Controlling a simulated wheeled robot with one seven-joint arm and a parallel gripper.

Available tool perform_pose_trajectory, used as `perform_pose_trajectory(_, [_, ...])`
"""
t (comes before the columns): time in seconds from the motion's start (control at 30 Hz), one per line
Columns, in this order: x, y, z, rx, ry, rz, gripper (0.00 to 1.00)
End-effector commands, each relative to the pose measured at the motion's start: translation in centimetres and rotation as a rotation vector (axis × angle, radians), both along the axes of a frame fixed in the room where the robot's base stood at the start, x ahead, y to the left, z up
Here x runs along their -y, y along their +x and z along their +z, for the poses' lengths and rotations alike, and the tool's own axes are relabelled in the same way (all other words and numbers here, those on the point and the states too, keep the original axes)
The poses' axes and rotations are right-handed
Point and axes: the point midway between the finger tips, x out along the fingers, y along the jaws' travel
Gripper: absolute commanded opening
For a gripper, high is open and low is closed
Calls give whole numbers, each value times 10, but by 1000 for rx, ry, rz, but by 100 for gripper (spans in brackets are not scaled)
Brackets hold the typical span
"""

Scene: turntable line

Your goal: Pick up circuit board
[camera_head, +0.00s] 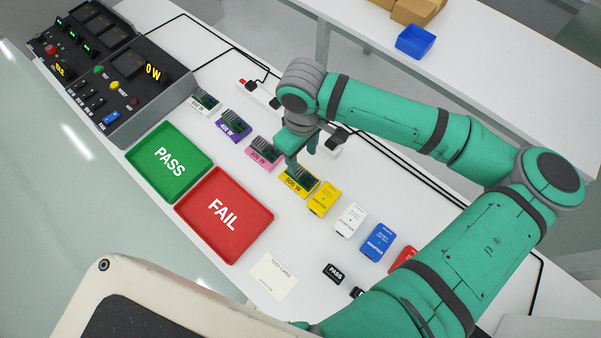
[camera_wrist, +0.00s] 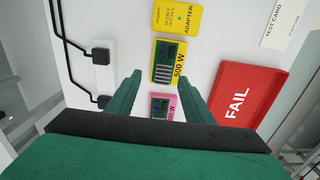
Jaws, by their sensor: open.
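Several small green circuit boards sit in coloured holders in a row on the white table. The yellow "500 W" holder with its board (camera_head: 299,181) is just below my gripper (camera_head: 302,158); in the wrist view this board (camera_wrist: 168,62) lies just beyond the fingertips. The pink holder with its board (camera_head: 263,151) is beside it; in the wrist view this board (camera_wrist: 162,106) shows between the fingers, low in the gap. A purple holder with a board (camera_head: 234,126) and a white one (camera_head: 204,103) stand farther along. My gripper (camera_wrist: 158,84) is open and empty, above the row.
A green PASS tray (camera_head: 144,177) and a red FAIL tray (camera_head: 245,243) lie left of the row. Yellow (camera_head: 323,199), white (camera_head: 350,220) and blue (camera_head: 378,242) adapters continue it. A test console (camera_head: 125,85) stands at the upper left. Cables and a power strip run behind the row.

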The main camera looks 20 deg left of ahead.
Motion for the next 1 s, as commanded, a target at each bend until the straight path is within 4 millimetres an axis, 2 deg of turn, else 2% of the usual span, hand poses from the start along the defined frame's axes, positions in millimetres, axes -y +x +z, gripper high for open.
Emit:
perform_pose_trajectory(0.27, [0,-2,-20,0,-1,1,47])
perform_pose_trajectory(0.6, [1,-8,-62,-1,0,0,47])
perform_pose_trajectory(0.9, [1,-8,-67,0,0,0,47])
perform_pose_trajectory(0.93, [1,-8,-67,0,0,0,44])
perform_pose_trajectory(1.0, [1,-8,-67,0,0,0,28])
